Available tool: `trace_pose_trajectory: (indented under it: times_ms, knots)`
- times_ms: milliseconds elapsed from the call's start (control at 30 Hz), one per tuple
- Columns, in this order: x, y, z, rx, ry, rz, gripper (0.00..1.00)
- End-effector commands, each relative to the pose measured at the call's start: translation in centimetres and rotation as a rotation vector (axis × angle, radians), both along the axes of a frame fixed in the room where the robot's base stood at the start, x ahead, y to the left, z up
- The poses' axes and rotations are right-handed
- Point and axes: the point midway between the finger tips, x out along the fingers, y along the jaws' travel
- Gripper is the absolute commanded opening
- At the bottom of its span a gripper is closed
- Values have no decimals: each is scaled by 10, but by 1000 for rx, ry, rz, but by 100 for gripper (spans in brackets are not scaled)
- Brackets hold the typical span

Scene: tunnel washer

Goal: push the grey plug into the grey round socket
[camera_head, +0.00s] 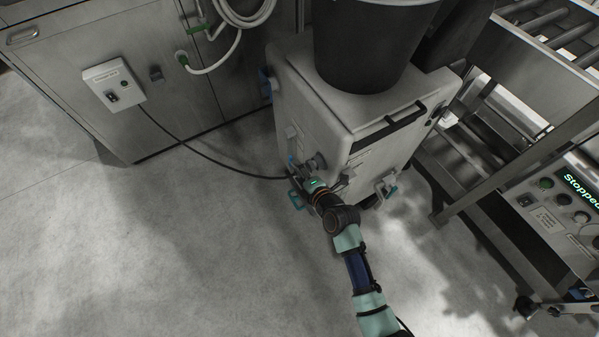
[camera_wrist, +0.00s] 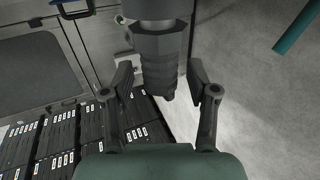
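In the wrist view the grey plug (camera_wrist: 160,65) has a wide smooth body at the top and a dark ribbed end pointing towards me. My gripper (camera_wrist: 160,75) has one finger on each side of it, with visible gaps, so it is open around the plug and not closed on it. In the head view my gripper (camera_head: 302,178) is at the front left face of the pale cabinet, close to a round grey fitting (camera_head: 317,161). I cannot tell whether this fitting is the socket or the plug. The plug's far end is out of the wrist view.
The pale cabinet (camera_head: 305,100) carries a dark bin (camera_head: 365,45). A black cable (camera_head: 215,161) runs from a white switch box (camera_head: 113,85) towards my gripper. A conveyor frame (camera_head: 500,130) and control panel (camera_head: 560,208) stand at right. The floor at left is clear.

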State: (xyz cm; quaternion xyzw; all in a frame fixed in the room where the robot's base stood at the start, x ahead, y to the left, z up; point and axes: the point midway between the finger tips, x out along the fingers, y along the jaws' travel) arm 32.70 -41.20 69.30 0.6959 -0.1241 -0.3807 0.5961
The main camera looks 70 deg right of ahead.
Motion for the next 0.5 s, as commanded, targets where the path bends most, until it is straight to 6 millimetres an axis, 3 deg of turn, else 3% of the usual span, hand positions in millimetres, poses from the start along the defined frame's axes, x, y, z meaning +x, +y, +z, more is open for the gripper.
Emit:
trace_pose_trajectory:
  times_ms: [300, 500]
  knots:
    - [-2, 2, 0, 1, 1, 0, 62]
    - [-27, 24, 13, 0, 1, -2, 62]
